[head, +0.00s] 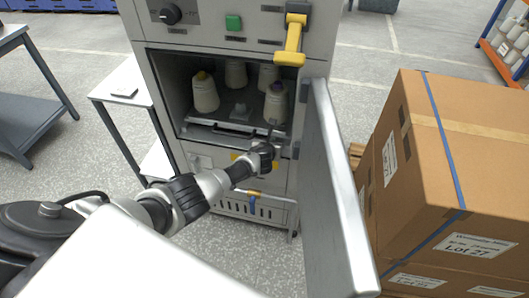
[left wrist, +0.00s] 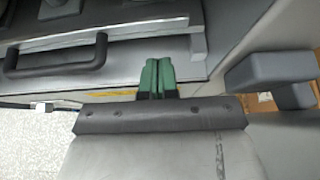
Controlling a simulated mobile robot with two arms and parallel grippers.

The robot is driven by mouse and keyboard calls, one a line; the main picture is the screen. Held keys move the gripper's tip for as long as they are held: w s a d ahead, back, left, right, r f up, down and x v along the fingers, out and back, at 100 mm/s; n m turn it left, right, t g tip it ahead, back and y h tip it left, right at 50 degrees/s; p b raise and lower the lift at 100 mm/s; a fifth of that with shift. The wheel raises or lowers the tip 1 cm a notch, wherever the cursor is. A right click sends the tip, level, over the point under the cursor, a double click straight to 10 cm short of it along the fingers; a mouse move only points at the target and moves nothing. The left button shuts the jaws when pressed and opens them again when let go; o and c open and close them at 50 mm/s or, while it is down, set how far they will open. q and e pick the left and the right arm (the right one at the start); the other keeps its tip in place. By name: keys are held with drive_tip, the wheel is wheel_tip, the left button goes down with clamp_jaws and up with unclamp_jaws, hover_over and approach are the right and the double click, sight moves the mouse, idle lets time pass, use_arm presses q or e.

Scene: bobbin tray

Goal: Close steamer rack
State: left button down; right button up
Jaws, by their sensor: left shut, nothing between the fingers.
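The grey steamer cabinet (head: 165,60) stands ahead with its chamber open. Its door (head: 335,190) is swung wide open to the right. The metal rack (head: 195,123) lies low in the chamber with its front edge near the opening; I cannot tell how far it is in. It carries several cream bobbins (head: 205,93). The rack's dark handle (left wrist: 60,57) shows at upper left in the left wrist view. My left gripper (left wrist: 158,76), with green fingertips, is shut and empty, right of the handle and apart from it. My right gripper is not in view.
A yellow-handled latch (head: 291,43) hangs above the chamber. A grey block (left wrist: 268,75) is close right of my left gripper. Stacked cartons (head: 450,160) fill the right side, near the door. A white side table (head: 125,85) stands left of the cabinet.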

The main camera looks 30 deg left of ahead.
use_arm(q)
drive_tip(key=p+v, duration=0.3)
drive_tip(key=v, duration=0.4)
drive_tip(key=shift+s+a+p, duration=0.15)
drive_tip(key=shift+s+p, duration=0.2)
drive_tip(key=shift+s, duration=0.1)
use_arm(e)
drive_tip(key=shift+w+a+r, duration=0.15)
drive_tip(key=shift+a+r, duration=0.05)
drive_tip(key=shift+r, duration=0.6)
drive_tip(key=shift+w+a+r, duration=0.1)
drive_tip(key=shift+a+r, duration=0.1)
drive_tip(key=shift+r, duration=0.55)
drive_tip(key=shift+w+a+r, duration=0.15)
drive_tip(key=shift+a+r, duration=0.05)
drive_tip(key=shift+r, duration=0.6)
